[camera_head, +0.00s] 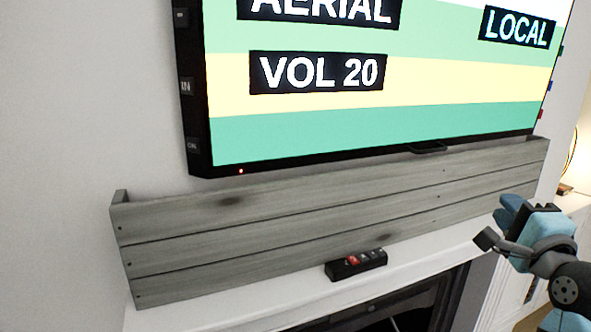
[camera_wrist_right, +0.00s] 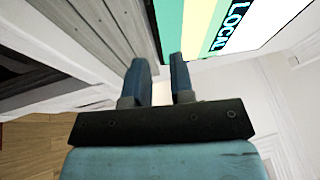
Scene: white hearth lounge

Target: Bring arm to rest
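My right gripper (camera_head: 512,212) is at the right side of the head view, raised in front of the right end of the grey plank box. In the right wrist view its two blue fingers (camera_wrist_right: 160,82) stand apart with a narrow gap and nothing between them. It touches nothing that I can see. My left gripper is in neither view.
A television (camera_head: 370,110) showing "VOL 20" hangs above a grey wooden plank box (camera_head: 300,225) on a white mantel (camera_head: 230,318). A small black remote with a red button (camera_head: 356,264) lies on the mantel. A dark fireplace opening (camera_head: 420,305) is below.

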